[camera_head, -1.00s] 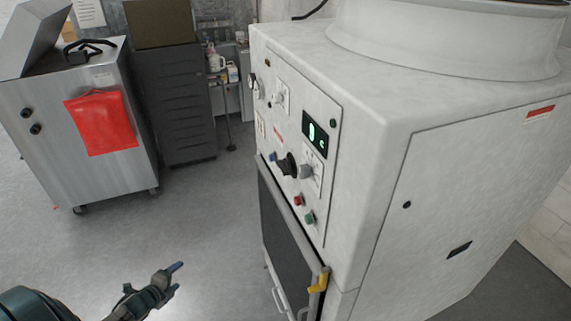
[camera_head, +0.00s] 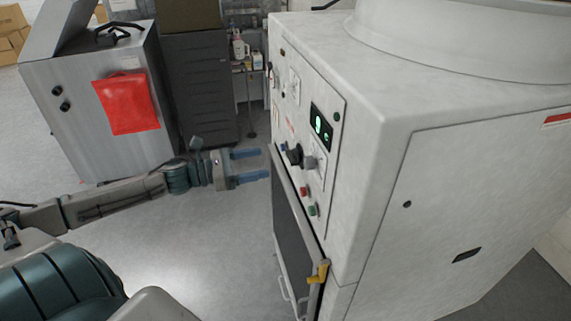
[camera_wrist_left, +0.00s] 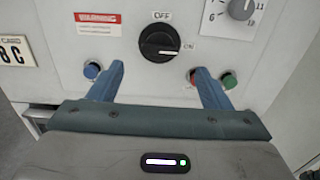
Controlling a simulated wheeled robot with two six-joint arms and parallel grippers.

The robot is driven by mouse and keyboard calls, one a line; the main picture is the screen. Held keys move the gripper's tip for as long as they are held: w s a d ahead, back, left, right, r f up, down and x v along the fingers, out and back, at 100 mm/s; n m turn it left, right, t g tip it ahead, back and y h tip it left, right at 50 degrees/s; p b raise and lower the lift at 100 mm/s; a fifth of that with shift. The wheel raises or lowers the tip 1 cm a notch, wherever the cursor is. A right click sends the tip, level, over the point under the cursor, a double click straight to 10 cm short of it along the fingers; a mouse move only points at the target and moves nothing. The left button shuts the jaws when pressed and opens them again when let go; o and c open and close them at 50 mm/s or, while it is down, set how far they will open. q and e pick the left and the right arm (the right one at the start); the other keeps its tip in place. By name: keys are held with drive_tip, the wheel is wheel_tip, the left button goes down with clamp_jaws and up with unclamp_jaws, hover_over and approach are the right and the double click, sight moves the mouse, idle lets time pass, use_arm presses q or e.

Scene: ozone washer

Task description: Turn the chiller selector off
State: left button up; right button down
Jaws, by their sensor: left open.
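The chiller selector is a black rotary knob (camera_head: 295,155) on the white machine's front panel. The left wrist view shows this knob (camera_wrist_left: 161,43) close up, with OFF printed above it and ON to its right. Its white pointer line lies roughly level, towards ON. My left gripper (camera_head: 264,164) is open and empty, with its blue fingers pointing at the panel just short of the knob. In the left wrist view the fingers (camera_wrist_left: 160,72) spread left and right below the knob, apart from it. My right gripper is not in view.
A blue button (camera_wrist_left: 91,70), a red button (camera_head: 304,191) and a green button (camera_head: 313,210) are near the selector. A grey numbered dial (camera_head: 310,162) and a green display (camera_head: 321,125) are beside it. A steel cabinet with a red cloth (camera_head: 128,104) stands left.

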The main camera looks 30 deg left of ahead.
sight(288, 158)
use_arm(q)
drive_tip(key=b+x, duration=0.1)
drive_tip(key=x, duration=0.2)
drive_tip(key=shift+r, duration=0.1)
drive_tip(key=shift+p+x, duration=0.3)
drive_tip(key=shift+x, duration=1)
drive_tip(key=shift+w+d+r+p, duration=0.1)
drive_tip(key=shift+w+d+p, duration=0.1)
drive_tip(key=shift+w+p, duration=0.1)
drive_tip(key=shift+f+p+x, duration=0.2)
drive_tip(key=shift+p+x, duration=0.2)
drive_tip(key=shift+x, duration=0.5)
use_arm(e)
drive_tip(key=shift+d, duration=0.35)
use_arm(q)
drive_tip(key=shift+c, duration=0.4)
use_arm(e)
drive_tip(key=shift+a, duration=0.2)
